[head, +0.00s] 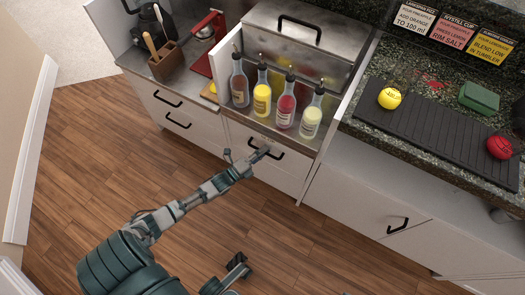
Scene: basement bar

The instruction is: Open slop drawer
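The slop drawer is taken to be the white front (268,172) below the bottle well, with a dark bar handle (277,154) near its top edge. Its front looks flush with the cabinet, so it appears closed. A small label above the handle is too small to read. My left gripper (259,153) is at the left part of this handle and covers some of it. I cannot tell whether its fingers close around the bar or only touch it. My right gripper (238,266) is low over the floor, well away from the drawer.
Two handled drawers (150,92) are to the left, and a handled cabinet front (365,215) is to the right. The wooden floor (90,150) in front is clear.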

